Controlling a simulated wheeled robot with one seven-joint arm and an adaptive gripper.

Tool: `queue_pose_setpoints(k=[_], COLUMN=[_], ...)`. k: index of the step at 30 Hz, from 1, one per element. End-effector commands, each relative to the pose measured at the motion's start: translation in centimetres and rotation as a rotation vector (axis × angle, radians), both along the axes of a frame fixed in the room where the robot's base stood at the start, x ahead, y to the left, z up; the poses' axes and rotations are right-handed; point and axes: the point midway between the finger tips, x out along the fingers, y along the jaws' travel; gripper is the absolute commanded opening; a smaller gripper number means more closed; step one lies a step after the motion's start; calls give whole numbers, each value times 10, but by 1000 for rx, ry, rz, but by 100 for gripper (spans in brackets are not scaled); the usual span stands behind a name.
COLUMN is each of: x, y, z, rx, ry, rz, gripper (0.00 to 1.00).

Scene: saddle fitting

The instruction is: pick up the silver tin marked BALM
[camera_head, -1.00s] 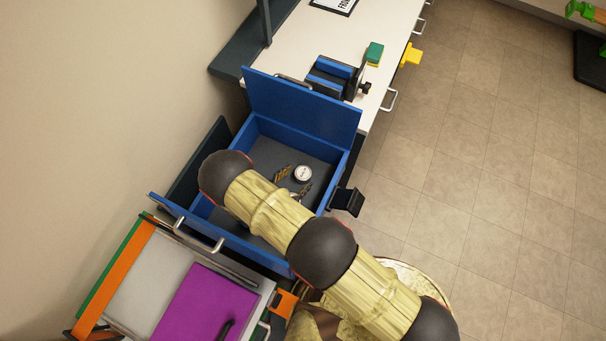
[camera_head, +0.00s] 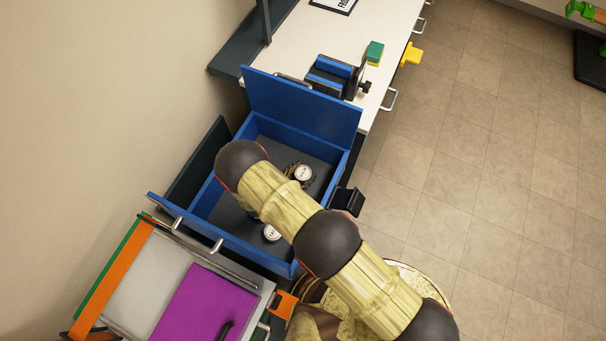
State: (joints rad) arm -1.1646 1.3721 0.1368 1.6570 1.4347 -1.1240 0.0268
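Two small round tins with pale lids are in the open blue box. One tin (camera_head: 303,174) is near the box's right side, and the other tin (camera_head: 271,232) is nearer the front left, partly behind my arm. Their lid markings are too small to read, so I cannot tell which is marked BALM. My gripper (camera_head: 301,176) is mostly hidden under my arm. Small dark and brown parts, seemingly its fingers, show close around the right tin. I cannot tell whether they touch it.
The blue box (camera_head: 250,128) has raised walls and an upright blue panel (camera_head: 302,106) behind. A white counter (camera_head: 335,35) holds a blue-and-black holder (camera_head: 332,76) and a green sponge (camera_head: 375,52). A purple board (camera_head: 205,305) lies at lower left.

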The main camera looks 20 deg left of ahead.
Motion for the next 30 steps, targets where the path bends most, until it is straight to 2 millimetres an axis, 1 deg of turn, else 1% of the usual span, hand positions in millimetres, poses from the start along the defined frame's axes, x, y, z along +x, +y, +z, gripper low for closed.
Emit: queue_pose_setpoints(k=[2, 16, 24, 28, 30], x=[0, 0, 0, 0, 0], y=[0, 0, 0, 1, 1], z=[0, 0, 2, 10, 17], rx=[0, 0, 0, 1, 1], ry=[0, 0, 0, 0, 0], rz=[0, 0, 0, 0, 0], gripper=[47, 21, 21, 21, 21])
